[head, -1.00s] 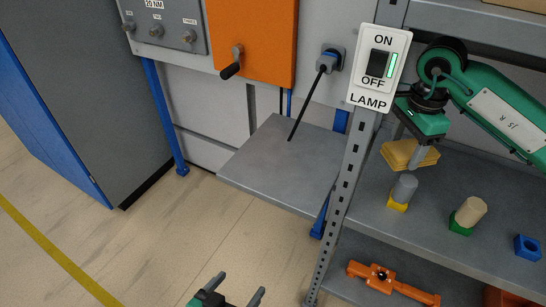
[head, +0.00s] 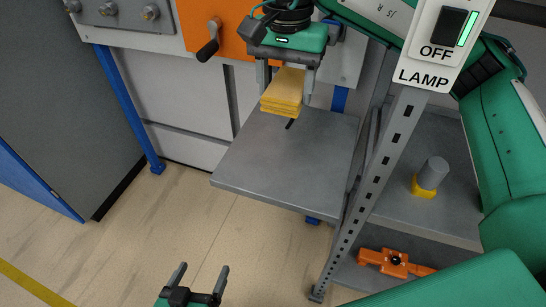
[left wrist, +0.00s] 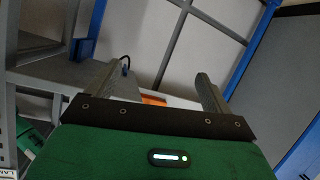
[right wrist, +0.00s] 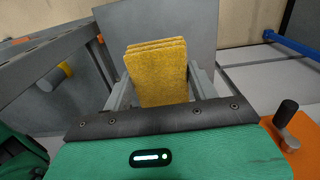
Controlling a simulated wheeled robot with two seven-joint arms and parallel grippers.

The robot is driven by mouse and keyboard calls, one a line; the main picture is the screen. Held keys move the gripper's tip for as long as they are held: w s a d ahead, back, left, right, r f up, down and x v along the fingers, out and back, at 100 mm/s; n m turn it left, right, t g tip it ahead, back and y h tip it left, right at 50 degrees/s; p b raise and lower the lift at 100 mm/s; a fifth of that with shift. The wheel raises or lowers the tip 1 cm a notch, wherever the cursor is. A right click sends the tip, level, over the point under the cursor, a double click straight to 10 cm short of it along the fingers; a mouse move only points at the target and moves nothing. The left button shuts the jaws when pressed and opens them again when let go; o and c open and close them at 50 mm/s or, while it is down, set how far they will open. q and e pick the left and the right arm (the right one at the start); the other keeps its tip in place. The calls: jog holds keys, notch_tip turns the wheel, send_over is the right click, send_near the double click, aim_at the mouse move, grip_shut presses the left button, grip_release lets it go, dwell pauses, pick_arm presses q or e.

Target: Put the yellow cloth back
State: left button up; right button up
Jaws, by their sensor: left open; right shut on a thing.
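The yellow cloth (head: 283,92) is a folded stack of layers. My right gripper (head: 287,88) is shut on it and holds it above the grey side shelf (head: 290,165), left of the rack post. In the right wrist view the cloth (right wrist: 157,72) sits between the two fingers (right wrist: 160,92), with the grey shelf (right wrist: 190,25) behind it. My left gripper (head: 202,278) is open and empty, low over the floor at the bottom of the head view. The left wrist view shows its fingers (left wrist: 160,85) apart with nothing between them.
The rack shelf (head: 405,205) at right holds a grey cylinder (head: 433,172) on a yellow base. An orange tool (head: 395,262) lies on the lower shelf. The rack post (head: 375,185) and lamp switch panel (head: 445,45) stand close to my right arm. An orange panel with a crank handle (head: 208,45) is behind.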

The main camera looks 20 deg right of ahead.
jog(key=b, duration=0.2)
send_over(282, 169)
notch_tip(282, 169, down, 13)
jog(key=shift+d+r, duration=0.1)
notch_tip(282, 169, down, 5)
jog(key=shift+f+b, duration=0.15)
jog(key=shift+b, duration=0.25)
pick_arm(q)
jog(key=w+a+r+t+h, duration=0.1)
jog(key=w+r+t, duration=0.3)
jog(key=r+t, duration=0.4)
notch_tip(282, 169, up, 4)
jog(key=shift+w+a+r+n, duration=0.1)
jog(key=shift+w+a+n, duration=0.15)
jog(key=shift+a, duration=0.45)
jog(key=shift+r+t, duration=0.15)
jog(key=shift+t, duration=0.15)
jog(key=shift+a+r, duration=0.15)
jog(key=shift+r, duration=0.1)
pick_arm(e)
jog(key=shift+f, duration=0.1)
pick_arm(q)
jog(key=shift+r, duration=0.15)
pick_arm(e)
jog(key=o, duration=1.1)
